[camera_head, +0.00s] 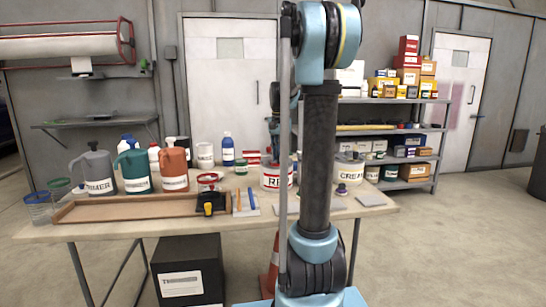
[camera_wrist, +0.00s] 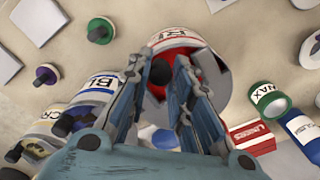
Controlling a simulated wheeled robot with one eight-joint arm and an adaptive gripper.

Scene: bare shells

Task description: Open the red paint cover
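The red paint can (camera_head: 270,182) stands on the table in the head view, its label partly hidden behind my arm. In the wrist view the can (camera_wrist: 180,40) shows from above, with its white label and red band. Its red cover (camera_wrist: 155,91) has a dark round knob (camera_wrist: 161,72) on top. My gripper (camera_wrist: 160,63) is above the cover with its two fingers apart, one on each side of the knob in the picture. I cannot tell its height above the knob. The fingers hide parts of the cover.
The wooden table (camera_head: 120,232) holds jugs, bottles and a wooden tray on the left. A cream can (camera_head: 348,170) stands to the right of the red can. In the wrist view a green-rimmed can (camera_wrist: 269,100) and a red-and-white box (camera_wrist: 252,136) are close on the right.

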